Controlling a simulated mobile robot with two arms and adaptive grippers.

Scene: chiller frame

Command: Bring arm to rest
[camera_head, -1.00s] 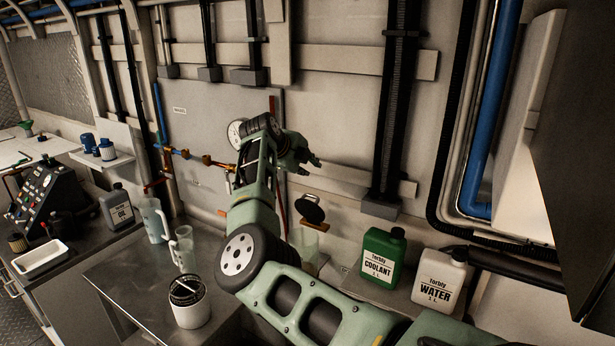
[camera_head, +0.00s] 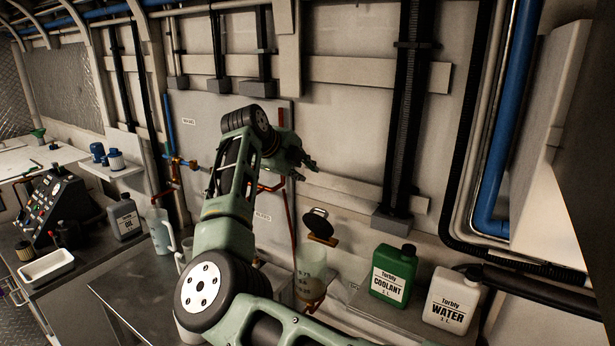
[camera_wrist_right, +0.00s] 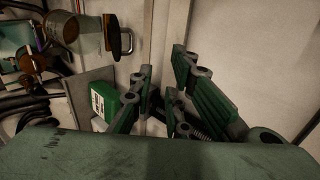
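My right arm reaches up across the middle of the head view. My right gripper (camera_head: 308,163) is raised in front of the wall panel, pointing right, with nothing in its fingers. In the right wrist view the gripper (camera_wrist_right: 163,82) has its green-padded fingers spread apart with an empty gap between them. The green coolant jug (camera_head: 392,274) stands below and to the right of the gripper; it also shows in the wrist view (camera_wrist_right: 104,101). My left gripper is not in view.
A white water jug (camera_head: 451,300) stands beside the coolant. A clear measuring container (camera_head: 312,275) sits under an open black lid (camera_head: 319,223) by the wall. The steel worktop (camera_head: 125,290) holds a clear pitcher (camera_head: 160,231). Blue pipes (camera_head: 507,130) run down the right.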

